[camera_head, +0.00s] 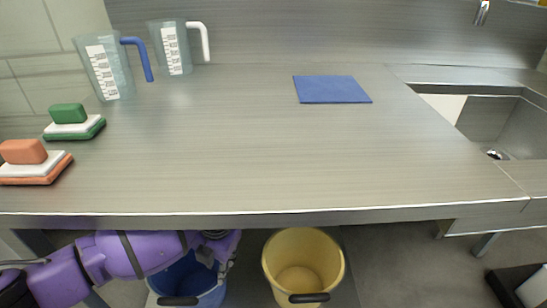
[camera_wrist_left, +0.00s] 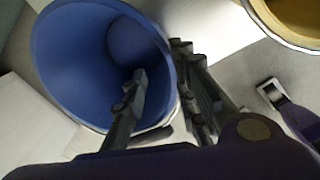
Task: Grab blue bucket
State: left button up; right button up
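The blue bucket (camera_head: 188,279) stands on the floor below the front edge of the counter, partly covered by my purple left arm in the head view. In the left wrist view the blue bucket (camera_wrist_left: 85,60) shows its open mouth and empty inside. My left gripper (camera_wrist_left: 162,62) is open at its rim. One finger is over the inside of the bucket and the other is outside the wall. I cannot tell whether either finger touches the wall. My right gripper does not show in the head view.
A yellow bucket (camera_head: 303,262) stands right of the blue one. The steel counter (camera_head: 240,150) above holds two measuring jugs (camera_head: 107,70), sponges (camera_head: 73,124) and a blue cloth (camera_head: 332,89). A sink (camera_head: 498,125) is at the right.

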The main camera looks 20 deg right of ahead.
pick_arm(q)
jog(key=shift+s+f, duration=0.25)
jog(key=shift+f, duration=0.7)
jog(key=f, duration=0.1)
jog(key=f+b, duration=0.1)
jog(key=f, duration=0.1)
jog(key=f+b, duration=0.1)
jog(key=f, duration=0.1)
jog(key=shift+w+a, duration=0.25)
jog(key=shift+r, duration=0.15)
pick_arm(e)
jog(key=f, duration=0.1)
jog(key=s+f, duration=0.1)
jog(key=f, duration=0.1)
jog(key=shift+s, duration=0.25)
pick_arm(q)
grip_shut()
